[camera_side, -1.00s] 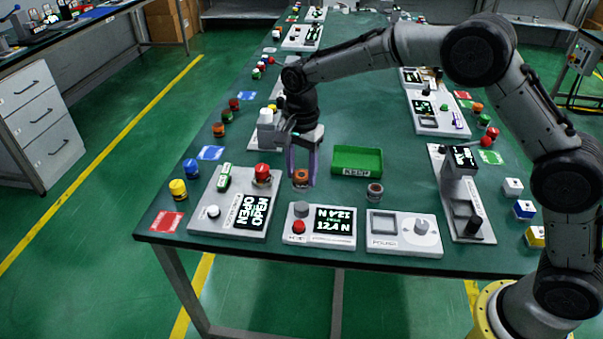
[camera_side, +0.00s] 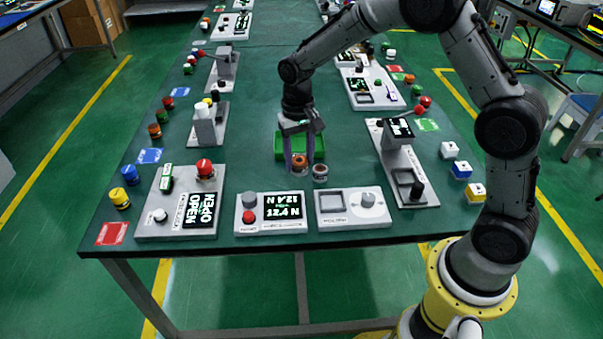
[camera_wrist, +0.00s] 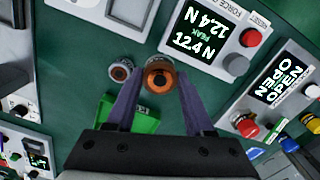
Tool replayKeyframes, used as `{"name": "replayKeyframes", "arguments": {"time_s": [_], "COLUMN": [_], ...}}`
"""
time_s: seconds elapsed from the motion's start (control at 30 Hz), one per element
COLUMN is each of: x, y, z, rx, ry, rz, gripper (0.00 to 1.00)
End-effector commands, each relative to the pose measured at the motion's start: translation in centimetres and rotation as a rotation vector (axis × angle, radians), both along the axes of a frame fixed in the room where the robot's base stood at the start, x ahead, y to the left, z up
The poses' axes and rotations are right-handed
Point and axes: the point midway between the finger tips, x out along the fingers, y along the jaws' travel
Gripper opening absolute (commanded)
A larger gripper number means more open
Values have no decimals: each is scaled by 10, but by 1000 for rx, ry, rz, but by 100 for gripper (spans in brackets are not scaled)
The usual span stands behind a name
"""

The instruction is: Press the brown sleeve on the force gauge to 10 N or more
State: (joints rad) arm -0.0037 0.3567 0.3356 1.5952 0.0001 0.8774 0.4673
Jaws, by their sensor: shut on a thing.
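The brown sleeve (camera_side: 299,162) is between the fingertips of my gripper (camera_side: 299,167). The force gauge (camera_side: 270,212) is in front of the gripper, a grey box with a grey pad, a red button and a screen reading 12.4 N. In the wrist view the gauge (camera_wrist: 210,40) is at the upper right, its screen reading 12.4 N with PEAK. The sleeve is apart from the gauge. Its height over the table is hard to tell.
A green tray (camera_side: 320,144) is just behind the gripper. A grey sleeve (camera_side: 320,172) stands close on the right. The polisher (camera_side: 353,208) is right of the gauge, a panel reading OPEN (camera_side: 183,203) left of it.

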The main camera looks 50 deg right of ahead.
Motion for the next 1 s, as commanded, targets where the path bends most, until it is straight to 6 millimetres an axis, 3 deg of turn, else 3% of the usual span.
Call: {"name": "replayKeyframes", "arguments": {"time_s": [0.2,0.4,1.0], "x": [-7,-4,-4], "y": [-2,-2,-2], "z": [-10,-10,-10], "rx": [6,5,5], "ry": [-9,-24,-24], "rz": [308,446,464], "gripper": [0,0,0]}}
